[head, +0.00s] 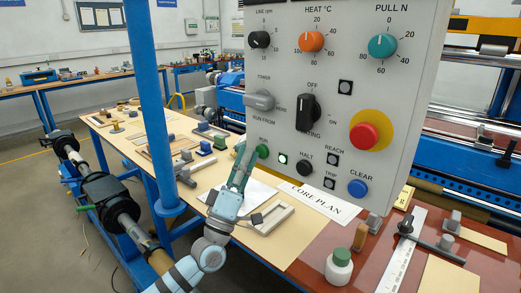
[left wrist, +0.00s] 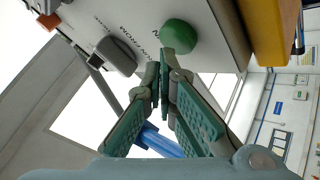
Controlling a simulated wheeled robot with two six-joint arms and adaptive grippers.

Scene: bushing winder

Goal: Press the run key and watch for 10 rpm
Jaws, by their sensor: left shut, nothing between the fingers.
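The green run key (head: 262,151) is on the grey control panel (head: 300,110), at its lower left. It also shows as a round green button in the left wrist view (left wrist: 179,36). My left gripper (head: 249,146) is shut and empty, its tips close beside the key's left side. In the left wrist view the fingertips (left wrist: 164,62) are just below the button; I cannot tell whether they touch it. The small lamp (head: 283,159) right of the key looks lit. The line rpm knob (head: 259,39) is at the panel's top left. No rpm readout is legible. My right gripper is not in view.
The black halt key (head: 305,160), blue clear key (head: 358,187) and red stop button (head: 364,136) are on the same panel. A grey lever knob (head: 259,101) is above the run key. A blue post (head: 150,100) stands left of my arm. Bench items lie below.

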